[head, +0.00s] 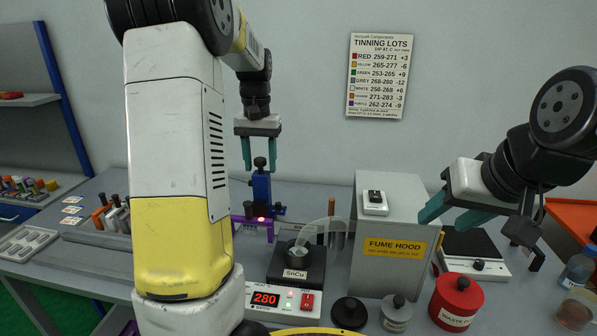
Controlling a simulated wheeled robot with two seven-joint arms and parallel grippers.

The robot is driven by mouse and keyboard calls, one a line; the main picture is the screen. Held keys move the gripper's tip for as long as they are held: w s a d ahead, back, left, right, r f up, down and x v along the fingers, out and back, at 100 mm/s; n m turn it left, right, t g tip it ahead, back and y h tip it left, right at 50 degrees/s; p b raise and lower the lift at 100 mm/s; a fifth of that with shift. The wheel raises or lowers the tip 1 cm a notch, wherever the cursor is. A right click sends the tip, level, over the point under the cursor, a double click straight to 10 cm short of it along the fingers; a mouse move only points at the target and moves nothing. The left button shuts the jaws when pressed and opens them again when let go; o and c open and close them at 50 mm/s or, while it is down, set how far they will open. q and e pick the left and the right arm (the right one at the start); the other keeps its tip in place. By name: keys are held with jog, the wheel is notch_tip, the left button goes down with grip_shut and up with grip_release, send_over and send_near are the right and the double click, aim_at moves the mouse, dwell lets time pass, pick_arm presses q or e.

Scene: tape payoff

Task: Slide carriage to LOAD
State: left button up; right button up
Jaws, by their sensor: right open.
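The blue carriage (261,187) stands upright on the bench behind the solder pot, with a black knob (260,163) on top. A purple piece (240,231) and a glowing red spot show at its foot. My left gripper (259,167) points down above the carriage. Its teal fingers are apart, one on each side of the knob, with gaps showing. My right gripper (443,218) is open and empty, in front of the fume hood's right side. My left arm hides part of the bench left of the carriage. I cannot make out a LOAD mark.
The SnCu pot (295,264) stands in front of the carriage, behind a controller reading 280 (284,300). The grey fume hood (386,237) stands to the right. A red waste tin (457,302), lidded jars and a bottle (577,268) crowd the front right.

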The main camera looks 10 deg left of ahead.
pick_arm(q)
jog(key=shift+r, duration=3.45)
